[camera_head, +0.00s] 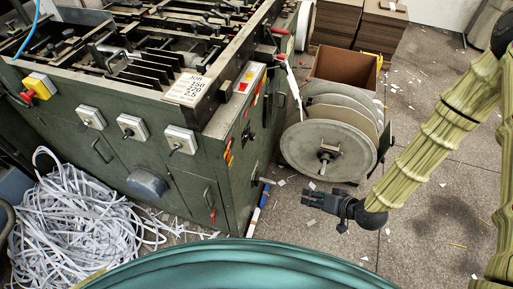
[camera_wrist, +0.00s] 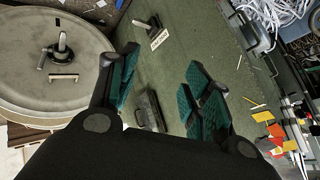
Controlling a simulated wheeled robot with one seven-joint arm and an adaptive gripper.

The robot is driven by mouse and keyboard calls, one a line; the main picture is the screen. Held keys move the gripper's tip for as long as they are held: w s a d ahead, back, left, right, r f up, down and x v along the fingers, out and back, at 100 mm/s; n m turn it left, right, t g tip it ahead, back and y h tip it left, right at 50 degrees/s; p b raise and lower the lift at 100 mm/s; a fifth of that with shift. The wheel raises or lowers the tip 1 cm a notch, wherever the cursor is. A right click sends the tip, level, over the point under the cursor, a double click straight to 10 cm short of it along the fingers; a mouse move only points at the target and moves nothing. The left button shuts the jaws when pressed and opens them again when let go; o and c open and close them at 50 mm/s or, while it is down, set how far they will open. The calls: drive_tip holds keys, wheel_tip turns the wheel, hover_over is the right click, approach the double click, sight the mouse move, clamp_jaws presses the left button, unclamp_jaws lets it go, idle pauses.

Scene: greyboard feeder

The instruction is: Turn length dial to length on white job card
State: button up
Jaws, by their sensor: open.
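The white job card (camera_head: 189,88) lies on the top corner of the green machine (camera_head: 150,170); its black print is too small to read surely. Three square plates with small levers or knobs, left (camera_head: 90,117), middle (camera_head: 131,127) and right (camera_head: 180,140), sit on the front panel. I cannot tell which, if any, is the length dial. In the wrist view a dark knob (camera_wrist: 149,22) stands beside a small white label (camera_wrist: 159,39) on a green panel. My gripper (camera_head: 312,199) hangs right of the machine, in front of the reel, touching nothing. Its green-padded fingers (camera_wrist: 162,84) are open and empty.
A large grey reel (camera_head: 325,148) with a spindle stands right of the machine, with a brown box (camera_head: 345,68) behind it. Tangled white paper strips (camera_head: 75,215) cover the floor at left. A red-yellow switch (camera_head: 40,86) is at the machine's left. Floor at right is mostly open.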

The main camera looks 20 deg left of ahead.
drive_tip(key=w+a+n+y+b, duration=0.3)
drive_tip(key=w+a+y+b, duration=0.1)
drive_tip(key=w+a+b, duration=0.35)
drive_tip(key=n+g+y+b, duration=0.5)
drive_tip(key=n+b, duration=0.4)
drive_tip(key=b, duration=0.5)
approach(251, 135)
drive_tip(key=a+f+y+b, duration=0.1)
drive_tip(key=a+f, duration=0.1)
drive_tip(key=a, duration=0.6)
drive_tip(key=shift+w+f+t, duration=0.15)
drive_tip(key=shift+w+t, duration=0.15)
drive_tip(key=shift+w, duration=0.15)
drive_tip(key=c, duration=1)
drive_tip(key=shift+c, duration=0.2)
